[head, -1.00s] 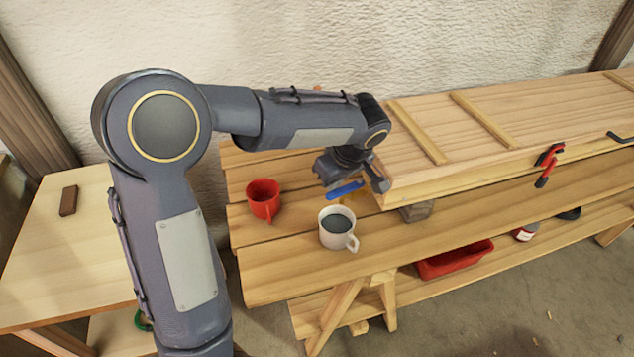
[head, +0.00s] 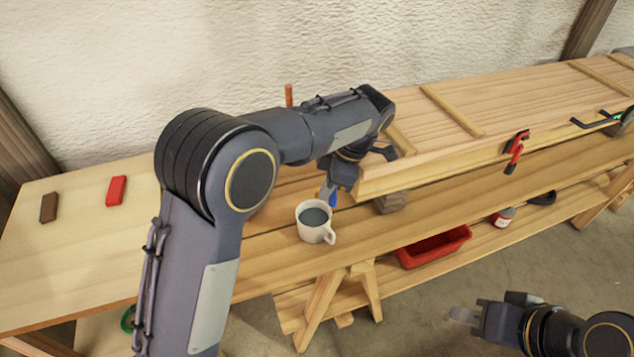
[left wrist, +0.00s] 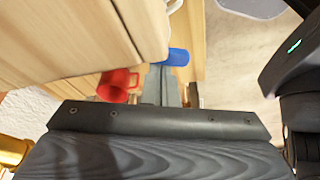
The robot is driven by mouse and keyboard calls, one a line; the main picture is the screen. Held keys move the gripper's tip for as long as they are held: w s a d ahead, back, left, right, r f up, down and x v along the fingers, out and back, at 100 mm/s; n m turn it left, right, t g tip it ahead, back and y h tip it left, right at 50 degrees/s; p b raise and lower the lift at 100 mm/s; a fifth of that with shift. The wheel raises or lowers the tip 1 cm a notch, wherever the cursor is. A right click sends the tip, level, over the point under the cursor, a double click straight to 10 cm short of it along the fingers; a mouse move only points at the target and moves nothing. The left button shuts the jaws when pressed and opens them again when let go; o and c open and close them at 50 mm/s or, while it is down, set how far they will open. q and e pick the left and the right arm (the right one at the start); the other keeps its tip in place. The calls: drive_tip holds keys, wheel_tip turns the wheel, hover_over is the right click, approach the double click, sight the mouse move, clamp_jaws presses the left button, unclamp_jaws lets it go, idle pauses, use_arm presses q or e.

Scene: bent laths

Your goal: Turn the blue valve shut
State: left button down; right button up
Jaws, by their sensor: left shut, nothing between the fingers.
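The blue valve handle (head: 333,197) shows at the near left end of the bench stack, just behind the white mug (head: 312,226). It points roughly up and down in the head picture, and its valve body is mostly hidden by my gripper. My left gripper (head: 327,194) is right at the handle, shut with nothing held. In the left wrist view the blue handle (left wrist: 178,57) lies just beyond the grey fingertips (left wrist: 163,70); I cannot tell whether they touch. My right gripper (head: 466,315) is low at the right, clear of the bench; its jaw opening is unclear.
The wooden stack (head: 420,150), with a red clamp (head: 515,153), stands right of the gripper. A red bin (head: 433,247) sits below.

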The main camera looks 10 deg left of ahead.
use_arm(q)
drive_tip(key=n, duration=0.1)
drive_tip(key=d+n+g+p, duration=0.1)
drive_tip(key=shift+d+n, duration=0.25)
drive_tip(key=shift+n, duration=0.15)
drive_tip(key=shift+d+p, duration=0.25)
drive_tip(key=shift+p, duration=0.15)
drive_tip(key=shift+d, duration=0.1)
